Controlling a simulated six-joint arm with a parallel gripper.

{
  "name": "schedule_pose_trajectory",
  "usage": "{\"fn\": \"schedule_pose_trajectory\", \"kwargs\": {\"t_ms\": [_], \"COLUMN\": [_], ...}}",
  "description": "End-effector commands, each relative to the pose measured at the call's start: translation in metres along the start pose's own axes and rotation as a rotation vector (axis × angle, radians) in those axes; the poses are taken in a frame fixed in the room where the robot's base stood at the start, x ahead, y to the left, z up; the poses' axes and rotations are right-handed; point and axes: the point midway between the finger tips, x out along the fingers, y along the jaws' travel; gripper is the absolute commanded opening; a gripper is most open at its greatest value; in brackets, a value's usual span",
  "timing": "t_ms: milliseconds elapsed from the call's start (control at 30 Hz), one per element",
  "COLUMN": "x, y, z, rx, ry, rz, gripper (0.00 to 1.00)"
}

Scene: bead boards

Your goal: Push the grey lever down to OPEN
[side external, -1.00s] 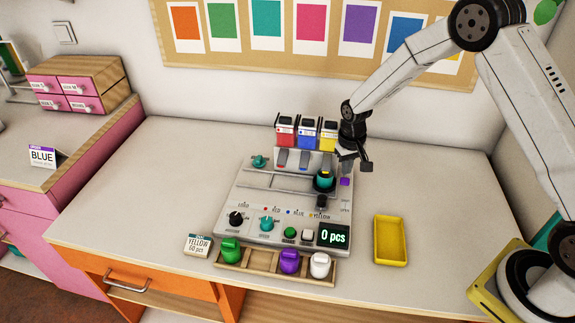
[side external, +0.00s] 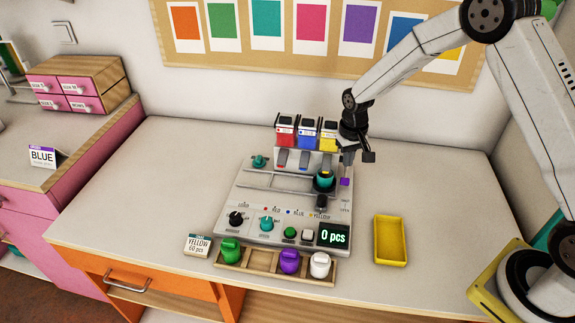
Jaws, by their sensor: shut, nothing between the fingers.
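My gripper (side external: 349,158) is shut and empty, pointing down over the back right corner of the grey bead board (side external: 255,200). Just below its fingertips is a small purple piece (side external: 345,182) at the board's right edge. Small printing that seems to read OPEN (side external: 345,210) lies lower on that edge. The grey lever is too small, or too hidden by my gripper, to single out for certain. I cannot tell whether my fingers touch anything.
Red, blue and yellow bead bins (side external: 304,133) stand behind the board, left of my gripper. A teal cup (side external: 324,181) sits close to its left. A green display (side external: 333,235) reads 0 pcs. A yellow tray (side external: 390,241) lies to the right, with bare table around it.

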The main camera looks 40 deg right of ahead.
Motion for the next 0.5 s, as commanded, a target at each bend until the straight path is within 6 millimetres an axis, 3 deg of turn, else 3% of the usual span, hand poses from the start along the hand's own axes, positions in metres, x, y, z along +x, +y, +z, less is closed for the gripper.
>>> {"fn": "schedule_pose_trajectory", "kwargs": {"t_ms": [500], "x": [-0.03], "y": [0.0], "z": [0.0], "rx": [0.0], "ry": [0.001], "rz": [0.0], "gripper": [0.0]}}
